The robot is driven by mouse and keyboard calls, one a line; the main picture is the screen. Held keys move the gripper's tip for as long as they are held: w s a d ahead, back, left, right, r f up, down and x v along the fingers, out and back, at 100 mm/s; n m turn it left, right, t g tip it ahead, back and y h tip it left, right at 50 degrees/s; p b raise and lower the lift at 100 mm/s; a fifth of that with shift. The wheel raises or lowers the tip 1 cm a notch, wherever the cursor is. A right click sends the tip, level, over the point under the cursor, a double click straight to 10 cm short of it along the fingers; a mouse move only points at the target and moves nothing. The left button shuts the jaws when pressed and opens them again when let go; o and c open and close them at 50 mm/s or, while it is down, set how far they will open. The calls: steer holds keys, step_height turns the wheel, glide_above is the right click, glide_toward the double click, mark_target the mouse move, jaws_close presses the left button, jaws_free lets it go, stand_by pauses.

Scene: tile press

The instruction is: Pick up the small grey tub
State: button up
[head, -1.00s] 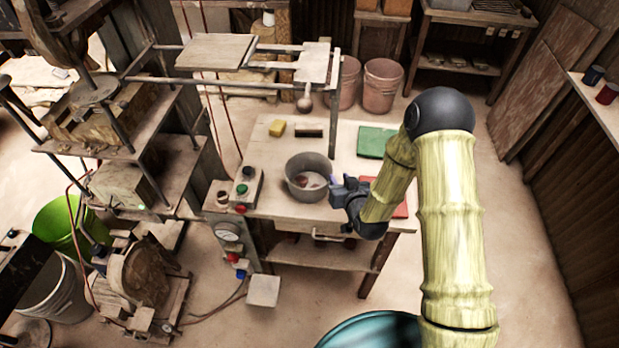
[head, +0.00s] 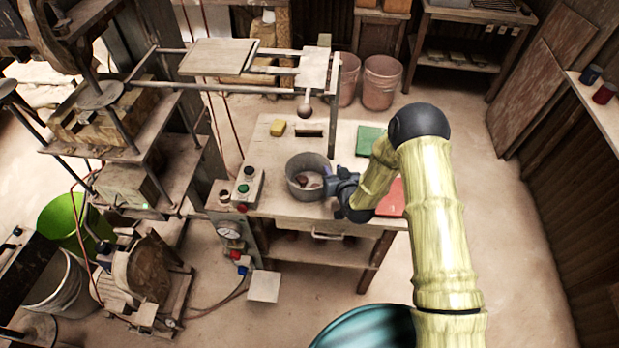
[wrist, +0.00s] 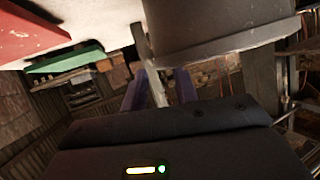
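The small grey tub (head: 300,191) stands upright on the workbench, with some reddish and pale bits inside it. My gripper (head: 333,180) is at the tub's right rim in the head view. In the wrist view the tub (wrist: 215,25) fills the upper middle, seen tilted and close. My gripper's two bluish fingers (wrist: 158,90) are spread apart there, with a pale grey strip showing between them. That strip may be part of the tub's wall; I cannot tell whether the fingers touch it.
The workbench (head: 343,139) also holds a yellow block (head: 277,128), a dark slotted piece (head: 309,130), a green tile (head: 370,140) and a red tile (head: 392,198). A control box with buttons (head: 247,187) stands left of the tub. A press arm with a hanging ball (head: 304,110) is behind.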

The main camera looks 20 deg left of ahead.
steer(key=x, duration=0.2)
steer(key=shift+w+a+f+p, duration=0.1)
steer(key=shift+w+p, duration=0.15)
steer(key=shift+p, duration=0.15)
steer(key=shift+w+f, duration=0.1)
steer(key=shift+s+a, duration=0.1)
steer(key=shift+s, duration=0.15)
jaws_close()
